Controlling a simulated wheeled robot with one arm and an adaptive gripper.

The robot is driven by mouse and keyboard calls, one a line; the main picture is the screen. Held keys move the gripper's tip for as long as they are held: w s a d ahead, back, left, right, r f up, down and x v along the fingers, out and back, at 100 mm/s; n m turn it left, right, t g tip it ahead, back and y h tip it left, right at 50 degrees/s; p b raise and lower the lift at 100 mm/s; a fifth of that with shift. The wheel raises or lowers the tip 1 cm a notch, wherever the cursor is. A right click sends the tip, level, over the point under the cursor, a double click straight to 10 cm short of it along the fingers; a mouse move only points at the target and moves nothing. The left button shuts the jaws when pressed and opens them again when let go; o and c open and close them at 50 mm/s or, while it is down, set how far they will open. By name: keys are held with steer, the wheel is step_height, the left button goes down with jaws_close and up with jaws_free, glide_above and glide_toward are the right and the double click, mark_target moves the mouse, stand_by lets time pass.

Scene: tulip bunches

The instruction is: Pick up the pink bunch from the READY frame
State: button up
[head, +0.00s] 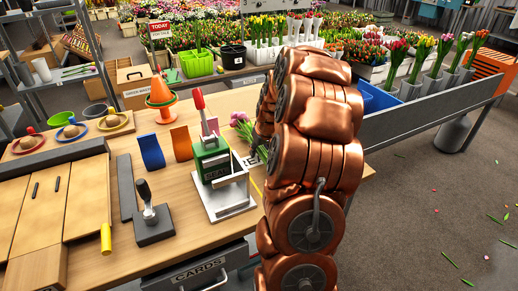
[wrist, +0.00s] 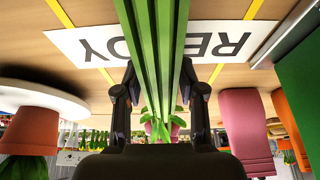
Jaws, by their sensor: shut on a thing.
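The pink bunch (head: 243,127) shows in the head view beside the green press, its lower part hidden behind my arm. In the wrist view its long green stems (wrist: 157,45) run down the middle between the fingers. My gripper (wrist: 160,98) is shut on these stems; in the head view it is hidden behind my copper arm. The white READY label (wrist: 95,45) lies on the wooden table beneath the stems and appears upside down. I cannot tell whether the bunch still touches the table.
The green press (head: 212,158) with a red handle stands left of the bunch. Blue (head: 151,152) and orange (head: 181,143) upright pieces and an orange cone (head: 160,91) stand further left. A drawer marked CARDS (head: 208,272) is below the table. Tulip buckets fill the back.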

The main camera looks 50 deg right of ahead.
jaws_close()
step_height(320, 180, up, 10)
steer(key=shift+r+b, duration=0.1)
steer(key=shift+b, duration=0.65)
